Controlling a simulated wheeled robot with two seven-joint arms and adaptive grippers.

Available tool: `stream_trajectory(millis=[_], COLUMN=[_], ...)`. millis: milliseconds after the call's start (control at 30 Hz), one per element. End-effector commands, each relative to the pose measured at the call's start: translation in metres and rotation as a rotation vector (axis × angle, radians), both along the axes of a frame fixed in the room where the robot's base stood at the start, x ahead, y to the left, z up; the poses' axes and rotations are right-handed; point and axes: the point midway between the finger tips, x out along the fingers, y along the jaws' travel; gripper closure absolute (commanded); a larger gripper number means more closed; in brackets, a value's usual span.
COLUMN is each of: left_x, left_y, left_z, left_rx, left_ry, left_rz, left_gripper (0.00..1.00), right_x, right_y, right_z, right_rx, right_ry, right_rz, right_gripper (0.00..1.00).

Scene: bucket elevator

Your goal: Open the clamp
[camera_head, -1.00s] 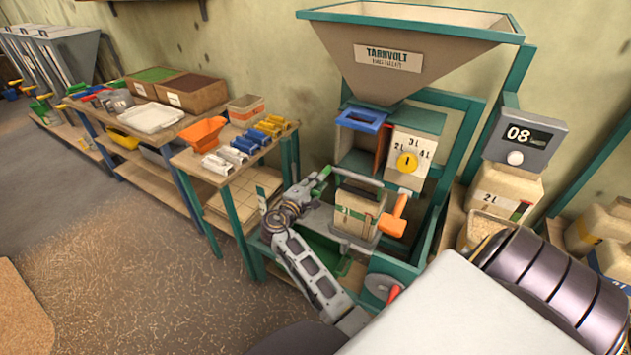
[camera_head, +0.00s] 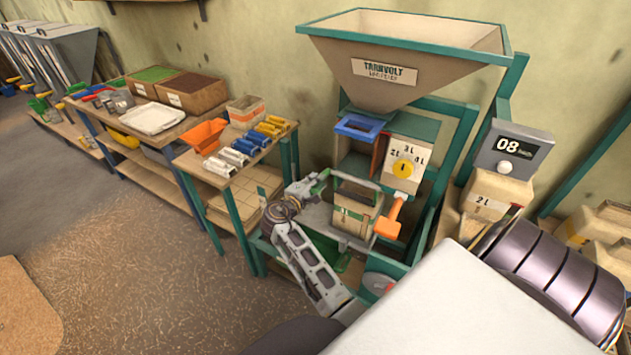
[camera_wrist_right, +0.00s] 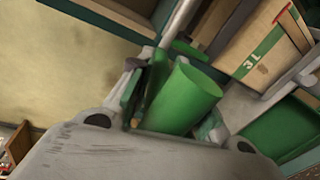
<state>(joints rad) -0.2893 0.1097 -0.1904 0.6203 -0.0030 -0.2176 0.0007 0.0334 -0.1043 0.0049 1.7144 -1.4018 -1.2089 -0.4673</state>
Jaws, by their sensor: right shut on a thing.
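The clamp's green grip (camera_wrist_right: 185,97) sits on a metal rod in the right wrist view, with my right gripper (camera_wrist_right: 172,108) shut on it. In the head view my right gripper (camera_head: 318,184) is at the upper left of a beige bucket box (camera_head: 354,212) under the hopper. The clamp's bar (camera_head: 355,179) runs over the top of this box. An orange handle (camera_head: 389,222) stands at the box's right side, apart from my gripper. The fingertips are small and partly hidden in the head view. My left gripper is not in view.
The hopper (camera_head: 400,75) and its green frame rise behind. A dial box (camera_head: 408,165) and a blue-rimmed opening (camera_head: 360,126) are above the bucket box. A bench (camera_head: 232,180) with coloured pieces is to the left. A display reading 08 (camera_head: 515,150) is at right.

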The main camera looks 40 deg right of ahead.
Motion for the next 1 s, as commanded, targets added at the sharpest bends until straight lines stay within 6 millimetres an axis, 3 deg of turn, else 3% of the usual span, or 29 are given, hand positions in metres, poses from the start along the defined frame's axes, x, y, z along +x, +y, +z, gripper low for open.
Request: stream_trajectory(millis=[33, 100, 1000], left_x=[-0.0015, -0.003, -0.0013], left_y=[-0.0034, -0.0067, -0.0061], left_z=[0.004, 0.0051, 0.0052], left_rx=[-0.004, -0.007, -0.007], left_ry=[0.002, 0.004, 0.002], left_rz=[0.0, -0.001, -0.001], left_gripper=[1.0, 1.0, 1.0], right_x=[0.0031, 0.0038, 0.0045], right_y=[-0.0047, -0.0055, -0.0082], right_z=[0.0178, 0.0203, 0.0215], right_rx=[-0.023, -0.024, -0.027], right_ry=[-0.019, -0.022, -0.024], right_rz=[-0.001, 0.0, 0.0], right_gripper=[1.0, 1.0, 1.0])
